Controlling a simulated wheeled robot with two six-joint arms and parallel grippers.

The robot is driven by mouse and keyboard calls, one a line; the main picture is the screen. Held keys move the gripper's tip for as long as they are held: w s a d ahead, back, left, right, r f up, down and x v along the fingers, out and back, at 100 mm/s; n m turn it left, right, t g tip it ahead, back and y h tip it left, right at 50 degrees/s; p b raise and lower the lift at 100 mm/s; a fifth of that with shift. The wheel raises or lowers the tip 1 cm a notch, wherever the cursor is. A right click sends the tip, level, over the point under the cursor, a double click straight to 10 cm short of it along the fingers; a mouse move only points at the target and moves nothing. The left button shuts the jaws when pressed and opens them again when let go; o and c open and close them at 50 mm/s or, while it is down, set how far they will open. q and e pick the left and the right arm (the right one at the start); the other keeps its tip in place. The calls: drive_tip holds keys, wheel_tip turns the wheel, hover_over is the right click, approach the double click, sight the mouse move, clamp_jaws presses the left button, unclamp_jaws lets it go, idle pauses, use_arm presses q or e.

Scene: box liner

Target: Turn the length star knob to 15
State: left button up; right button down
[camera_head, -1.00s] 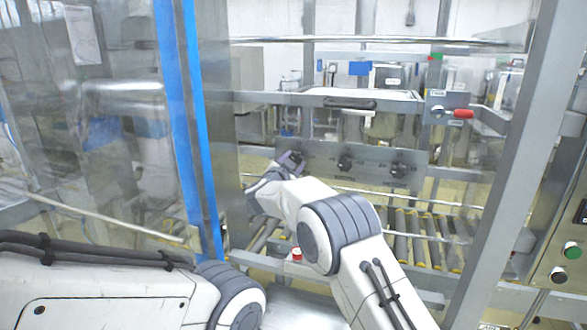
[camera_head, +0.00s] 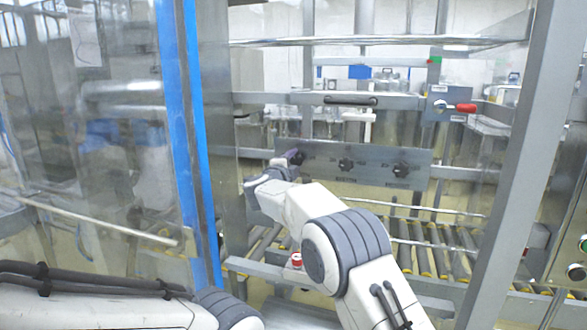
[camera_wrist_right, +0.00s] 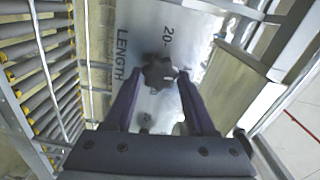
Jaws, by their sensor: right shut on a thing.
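The length star knob (camera_wrist_right: 160,72) is dark and sits on a grey metal panel (camera_head: 325,172). In the right wrist view the word LENGTH and a 20 mark are printed beside it. My right gripper (camera_wrist_right: 161,78) is shut on this knob, with one finger on each side of it. In the head view, the gripper (camera_head: 292,161) is at the leftmost knob and partly hides it. The knob's exact setting cannot be read. My left arm shows at the lower left, but its gripper is out of view.
Two more dark star knobs, a middle one (camera_head: 346,165) and a right one (camera_head: 401,170), sit on the same panel. A red-handled switch (camera_head: 465,108) is up to the right. Rollers (camera_head: 425,250) lie below. A blue-edged clear door (camera_head: 180,120) stands at the left.

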drive_tip(key=shift+f+m+b, duration=0.1)
drive_tip(key=shift+m+b, duration=0.2)
drive_tip(key=shift+m, duration=0.3)
drive_tip(key=shift+c, duration=1.1)
unclamp_jaws()
drive_tip(key=b+v, duration=0.3)
drive_tip(key=v, duration=0.7)
drive_tip(key=shift+s, duration=0.3)
